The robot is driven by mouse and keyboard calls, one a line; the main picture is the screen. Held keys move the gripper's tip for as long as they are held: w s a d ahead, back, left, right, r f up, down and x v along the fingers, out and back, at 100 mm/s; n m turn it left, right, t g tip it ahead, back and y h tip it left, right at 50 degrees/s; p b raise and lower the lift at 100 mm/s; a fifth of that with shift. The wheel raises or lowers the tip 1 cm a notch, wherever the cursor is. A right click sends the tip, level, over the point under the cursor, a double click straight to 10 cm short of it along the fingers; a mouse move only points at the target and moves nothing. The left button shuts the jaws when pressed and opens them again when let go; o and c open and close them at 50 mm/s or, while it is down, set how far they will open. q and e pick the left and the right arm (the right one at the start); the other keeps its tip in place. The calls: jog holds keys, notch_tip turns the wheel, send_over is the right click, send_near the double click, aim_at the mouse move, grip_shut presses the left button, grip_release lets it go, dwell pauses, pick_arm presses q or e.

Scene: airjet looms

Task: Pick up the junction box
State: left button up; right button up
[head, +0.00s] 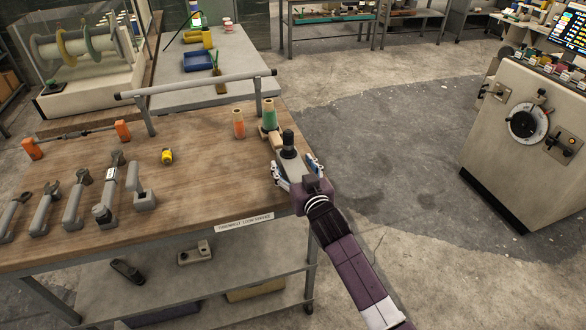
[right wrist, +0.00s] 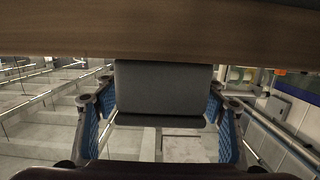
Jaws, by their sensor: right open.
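The grey junction box (head: 292,169) sits at the right end of the wooden workbench, with a black round knob or gland on top. In the right wrist view its dark grey face (right wrist: 163,88) fills the space between the fingers. My right gripper (head: 295,164) is open, its blue-padded fingers on either side of the box. In the right wrist view small gaps show between the box and both pads. My gripper partly hides the box's near side in the head view. My left gripper is not in view.
Thread cones (head: 269,118) stand close behind the box. Several grey tools (head: 75,200) lie on the left of the workbench (head: 200,205), with a yellow part (head: 167,157) mid-bench. A rail (head: 195,85) runs along the back. A control cabinet (head: 525,140) stands at right across open floor.

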jog(key=shift+r, duration=0.1)
jog(key=c, duration=1.4)
